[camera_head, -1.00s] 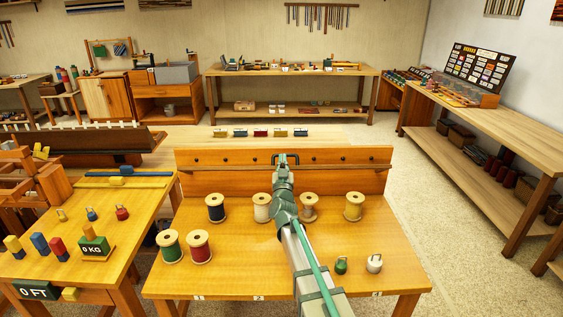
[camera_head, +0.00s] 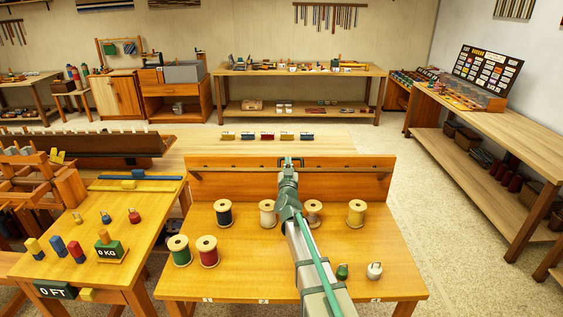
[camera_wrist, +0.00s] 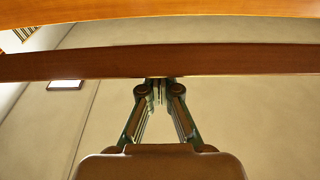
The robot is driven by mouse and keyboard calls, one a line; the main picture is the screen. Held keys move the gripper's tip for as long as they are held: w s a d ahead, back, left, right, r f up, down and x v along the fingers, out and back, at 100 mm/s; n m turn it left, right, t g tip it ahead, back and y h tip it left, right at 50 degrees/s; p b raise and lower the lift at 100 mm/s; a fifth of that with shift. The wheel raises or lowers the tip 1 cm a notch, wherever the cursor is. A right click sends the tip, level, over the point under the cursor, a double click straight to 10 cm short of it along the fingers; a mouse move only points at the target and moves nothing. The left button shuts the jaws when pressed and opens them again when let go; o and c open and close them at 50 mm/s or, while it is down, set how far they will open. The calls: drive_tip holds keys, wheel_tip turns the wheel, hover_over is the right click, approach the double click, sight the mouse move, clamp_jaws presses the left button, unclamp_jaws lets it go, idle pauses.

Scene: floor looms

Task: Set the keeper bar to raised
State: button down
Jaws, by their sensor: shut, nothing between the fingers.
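The keeper bar (camera_head: 345,168) is a long, thin brown bar running across the upper part of the wooden back board (camera_head: 240,184), close to the board's top edge. In the wrist view the bar (camera_wrist: 70,65) crosses the whole picture. My gripper (camera_head: 289,163) is at the middle of the bar. In the wrist view my gripper's fingertips (camera_wrist: 157,84) are together and empty, right at the bar's lower edge. They look to be touching it, and their very ends are partly hidden by the bar.
Several thread spools (camera_head: 223,213) stand on the bench (camera_head: 240,275) below the board. A green weight (camera_head: 342,271) and a pale weight (camera_head: 375,270) sit at the front right, close to my arm. Small coloured pieces (camera_head: 267,136) lie on the table behind.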

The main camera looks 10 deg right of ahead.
drive_tip(key=r+p+x, duration=0.1)
drive_tip(key=p+x, duration=0.1)
drive_tip(key=x, duration=0.6)
drive_tip(key=shift+s, duration=0.15)
idle(0.5)
